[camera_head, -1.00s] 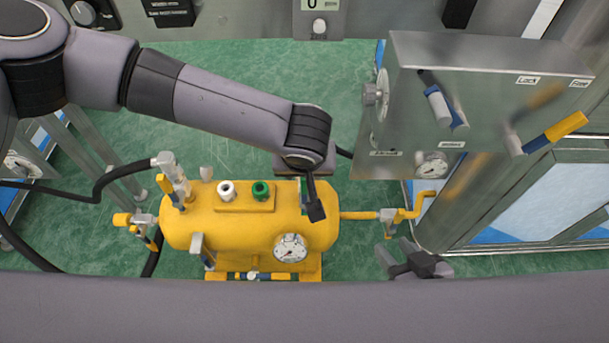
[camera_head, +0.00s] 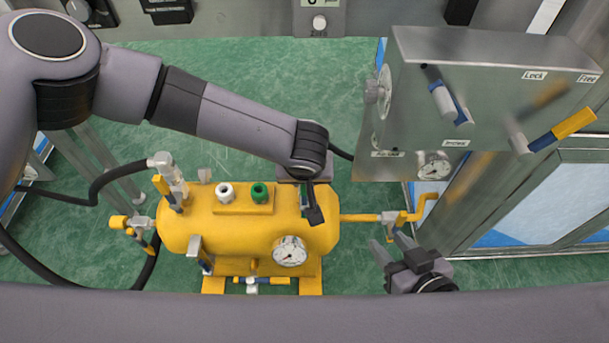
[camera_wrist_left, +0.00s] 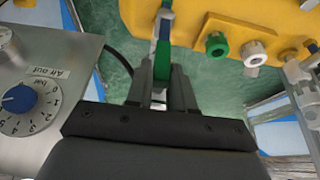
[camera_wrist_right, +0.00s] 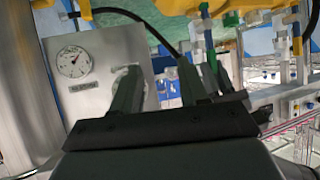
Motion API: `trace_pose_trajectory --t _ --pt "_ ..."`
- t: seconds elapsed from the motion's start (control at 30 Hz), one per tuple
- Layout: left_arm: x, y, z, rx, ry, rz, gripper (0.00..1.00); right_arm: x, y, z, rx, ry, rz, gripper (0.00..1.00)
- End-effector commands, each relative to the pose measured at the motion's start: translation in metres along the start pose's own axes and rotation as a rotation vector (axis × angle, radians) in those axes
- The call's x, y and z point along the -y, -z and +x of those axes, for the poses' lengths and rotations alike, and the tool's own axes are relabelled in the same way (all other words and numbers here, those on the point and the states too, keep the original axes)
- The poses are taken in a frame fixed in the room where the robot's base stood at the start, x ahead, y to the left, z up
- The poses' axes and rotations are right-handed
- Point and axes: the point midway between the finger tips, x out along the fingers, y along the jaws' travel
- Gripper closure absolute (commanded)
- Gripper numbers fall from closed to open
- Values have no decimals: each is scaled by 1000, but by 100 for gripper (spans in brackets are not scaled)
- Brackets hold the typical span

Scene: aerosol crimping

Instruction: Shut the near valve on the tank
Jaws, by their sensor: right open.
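The yellow tank (camera_head: 230,235) stands on the green floor, with several lever valves. A small valve with a blue and yellow handle (camera_head: 265,281) sits low on its near side. Another valve (camera_head: 198,250) is on its front left. The outlet valve (camera_head: 390,218) is on the right-hand pipe. My right gripper (camera_head: 388,240) is open and empty, just below this outlet valve; its spread fingers show in the right wrist view (camera_wrist_right: 160,85). My left gripper (camera_head: 314,213) is over the tank's right end. In the left wrist view its fingers flank a green-and-blue lever (camera_wrist_left: 161,50); contact is unclear.
A steel panel (camera_head: 480,95) with levers and gauges stands at the upper right, close to the right gripper. Black hoses (camera_head: 92,195) run left of the tank. Green floor (camera_head: 260,80) is open behind the tank.

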Motion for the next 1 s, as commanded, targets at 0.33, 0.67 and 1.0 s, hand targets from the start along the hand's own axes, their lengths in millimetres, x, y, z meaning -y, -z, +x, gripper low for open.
trace_pose_trajectory --t 0.33,0.67,1.0 --pt "-17 2 -6 -11 1 30 100 -5 1 -7 24 -12 15 56" --pt "-27 7 -7 -24 44 47 100 -20 -10 -17 77 -47 42 56" --pt "-32 12 -6 -33 118 59 100 -27 -15 -29 116 -67 61 56"
